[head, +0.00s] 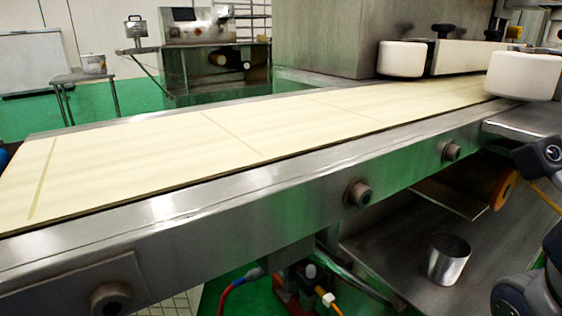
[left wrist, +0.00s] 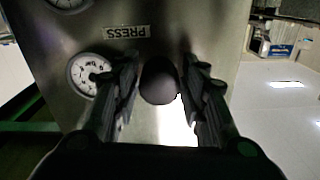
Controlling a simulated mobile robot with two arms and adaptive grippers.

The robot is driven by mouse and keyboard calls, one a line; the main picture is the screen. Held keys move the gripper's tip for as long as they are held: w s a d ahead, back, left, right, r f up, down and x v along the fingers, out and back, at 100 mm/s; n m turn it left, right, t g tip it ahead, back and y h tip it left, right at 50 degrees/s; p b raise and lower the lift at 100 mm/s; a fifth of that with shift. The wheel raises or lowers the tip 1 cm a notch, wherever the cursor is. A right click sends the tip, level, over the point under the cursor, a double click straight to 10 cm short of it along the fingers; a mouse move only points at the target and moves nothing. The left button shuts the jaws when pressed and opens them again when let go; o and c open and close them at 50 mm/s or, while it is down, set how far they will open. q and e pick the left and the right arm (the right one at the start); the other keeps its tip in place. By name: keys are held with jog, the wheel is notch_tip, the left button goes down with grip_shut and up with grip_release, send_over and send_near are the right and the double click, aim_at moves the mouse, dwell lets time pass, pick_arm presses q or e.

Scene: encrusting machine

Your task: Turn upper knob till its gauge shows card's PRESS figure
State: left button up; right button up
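In the left wrist view a dark round knob (left wrist: 158,82) stands out from a metal panel (left wrist: 205,30). My left gripper (left wrist: 158,92) has its fingers apart, one on each side of the knob; I cannot tell whether they touch it. A label reading PRESS (left wrist: 126,32), upside down here, is above the knob. A white round gauge (left wrist: 88,74) is left of the knob, partly covered by the left finger; its reading is too small to tell. A second gauge (left wrist: 66,3) is cut off at the top edge. No card is seen.
In the head view a long conveyor belt (head: 150,160) crosses the scene, with white rollers (head: 402,59) at its far right end. A metal cup (head: 449,259) stands on a lower shelf. A wheeled machine (head: 200,30) and a small table (head: 80,76) stand behind.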

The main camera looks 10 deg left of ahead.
pick_arm(q)
jog(key=c, duration=0.8)
jog(key=shift+f+m+b, duration=0.1)
jog(key=shift+m+b, duration=0.2)
jog(key=shift+m, duration=0.1)
jog(key=shift+m+b, duration=0.4)
jog(key=shift+m, duration=0.1)
jog(key=m+b, duration=0.2)
jog(key=m, duration=0.2)
jog(key=m+b, duration=0.2)
jog(key=m, duration=0.4)
jog(key=m+b, duration=0.2)
jog(key=m, duration=0.4)
